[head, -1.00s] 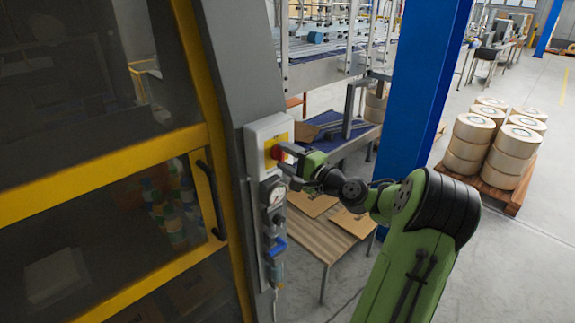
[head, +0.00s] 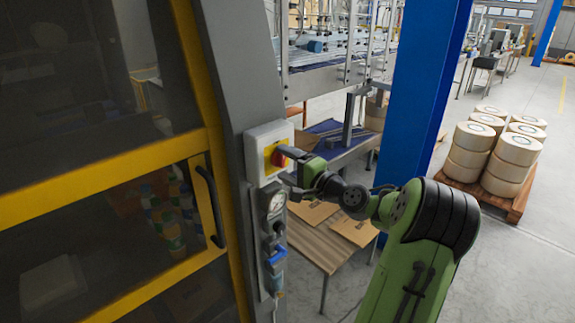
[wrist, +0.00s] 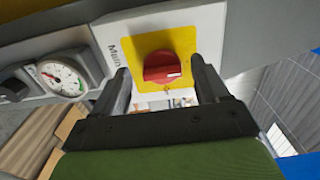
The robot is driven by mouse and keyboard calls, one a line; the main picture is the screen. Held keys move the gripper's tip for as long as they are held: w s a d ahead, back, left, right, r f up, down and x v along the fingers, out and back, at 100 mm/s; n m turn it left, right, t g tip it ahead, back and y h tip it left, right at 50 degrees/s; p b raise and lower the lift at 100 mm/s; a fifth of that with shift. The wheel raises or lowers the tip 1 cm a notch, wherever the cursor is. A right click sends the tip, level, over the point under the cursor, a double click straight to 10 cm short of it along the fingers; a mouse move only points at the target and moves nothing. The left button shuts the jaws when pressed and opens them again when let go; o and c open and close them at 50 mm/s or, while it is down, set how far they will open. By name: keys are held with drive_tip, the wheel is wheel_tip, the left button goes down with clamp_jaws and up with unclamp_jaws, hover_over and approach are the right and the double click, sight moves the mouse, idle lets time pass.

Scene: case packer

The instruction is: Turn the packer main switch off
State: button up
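The main switch is a red rotary knob (head: 279,158) on a yellow plate, on a light grey box (head: 254,172) fixed to the packer's grey post. In the wrist view the knob (wrist: 163,66) sits between my finger lines, with a short white mark toward its lower right edge. Part of a printed label (wrist: 113,52) shows left of the plate. My gripper (head: 284,166) is at the front of the switch box. In the wrist view my gripper (wrist: 160,72) is open, with clear gaps between both fingers and the knob. Exact depth to the knob is hard to tell.
Below the switch are a round gauge (head: 274,201) and a blue connector (head: 277,256). The packer's yellow-framed door with a black handle (head: 211,206) is at left. A wooden table (head: 322,246) with cardboard and a blue column (head: 418,85) stand to the right.

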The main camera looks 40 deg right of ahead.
drive_tip(key=s+b, duration=0.1)
drive_tip(key=s, duration=1.4)
drive_tip(key=shift+s+d, duration=0.2)
drive_tip(key=shift+s, duration=0.2)
